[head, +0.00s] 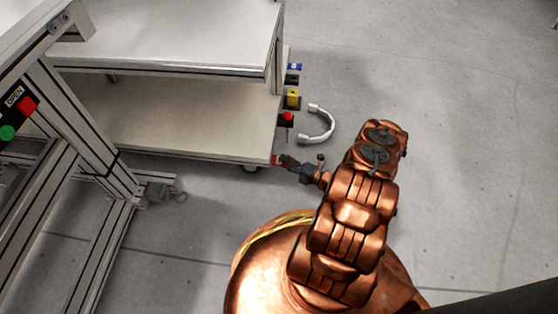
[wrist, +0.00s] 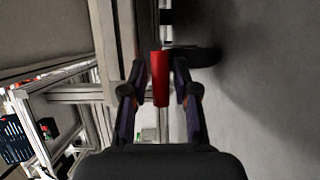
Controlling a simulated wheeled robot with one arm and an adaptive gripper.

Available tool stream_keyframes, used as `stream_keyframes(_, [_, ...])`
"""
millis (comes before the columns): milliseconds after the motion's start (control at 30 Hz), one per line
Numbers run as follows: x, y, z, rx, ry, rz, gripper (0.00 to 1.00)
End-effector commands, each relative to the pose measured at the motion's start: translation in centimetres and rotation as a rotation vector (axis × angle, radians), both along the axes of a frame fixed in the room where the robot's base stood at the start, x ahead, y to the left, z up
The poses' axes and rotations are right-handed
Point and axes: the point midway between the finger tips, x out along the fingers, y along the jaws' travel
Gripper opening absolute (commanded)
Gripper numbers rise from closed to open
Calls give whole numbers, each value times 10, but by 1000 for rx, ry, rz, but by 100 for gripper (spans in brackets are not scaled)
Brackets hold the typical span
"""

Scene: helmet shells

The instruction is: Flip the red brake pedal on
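The red brake pedal (wrist: 160,78) shows in the wrist view as an upright red bar between the two fingers of my gripper (wrist: 161,82). The fingers stand apart on either side of it, with narrow gaps that suggest they are not clamped on it. In the head view, my gripper (head: 284,160) is low at the cart's near right corner. A small red bit of the pedal (head: 274,159) shows there at its tip; the rest is hidden. A dark caster wheel (wrist: 195,55) is just beyond the pedal in the wrist view.
The cart (head: 180,115) has two pale shelves. A red button (head: 288,116), a yellow box (head: 292,98) and a white curved handle (head: 320,124) are on its right side. A metal frame (head: 85,130) with red and green buttons stands left. The floor at right is clear.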

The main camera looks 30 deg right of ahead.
Motion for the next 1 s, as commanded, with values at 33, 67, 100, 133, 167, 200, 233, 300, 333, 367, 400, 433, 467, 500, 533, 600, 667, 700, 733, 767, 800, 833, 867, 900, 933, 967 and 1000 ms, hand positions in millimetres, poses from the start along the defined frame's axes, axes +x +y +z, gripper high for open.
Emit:
stream_keyframes(33, [6,3,-3,-1,0,1,29])
stream_keyframes(67, [9,5,-3,-1,0,1,29])
stream_keyframes(100, [13,6,-3,-2,0,0,29])
stream_keyframes(133, [16,7,-3,-2,0,0,29])
stream_keyframes(167, [19,9,-3,-2,0,0,29])
stream_keyframes(200, [22,10,-2,-2,0,0,29])
stream_keyframes(233, [23,11,-2,-2,0,0,29])
stream_keyframes(300, [26,13,-1,-2,1,0,29])
stream_keyframes(333, [27,13,-1,-2,1,0,29])
stream_keyframes(367, [27,13,-1,-2,1,0,29])
stream_keyframes(400, [28,13,-1,-2,1,0,29])
stream_keyframes(433, [28,13,0,-2,1,-1,29])
stream_keyframes(467, [28,13,0,-2,1,-1,29])
stream_keyframes(500, [28,13,0,-2,1,-1,29])
stream_keyframes(533, [28,13,0,-2,1,-1,29])
stream_keyframes(600, [28,13,0,-2,1,-1,29])
stream_keyframes(667, [27,13,0,-2,2,-1,23])
stream_keyframes(700, [27,13,0,-2,2,-1,19])
stream_keyframes(733, [27,13,0,-2,2,-1,16])
stream_keyframes(767, [27,13,0,-2,2,-1,12])
stream_keyframes(800, [27,13,0,-2,2,-1,8])
stream_keyframes(833, [27,13,0,-2,2,-1,5])
stream_keyframes(867, [27,13,0,-2,2,-2,2])
stream_keyframes(900, [27,13,-1,-2,2,-1,0])
stream_keyframes(933, [27,13,0,-2,2,-1,0])
stream_keyframes(967, [27,13,0,-2,2,-1,0])
stream_keyframes(1000, [27,13,0,-2,2,-2,0])
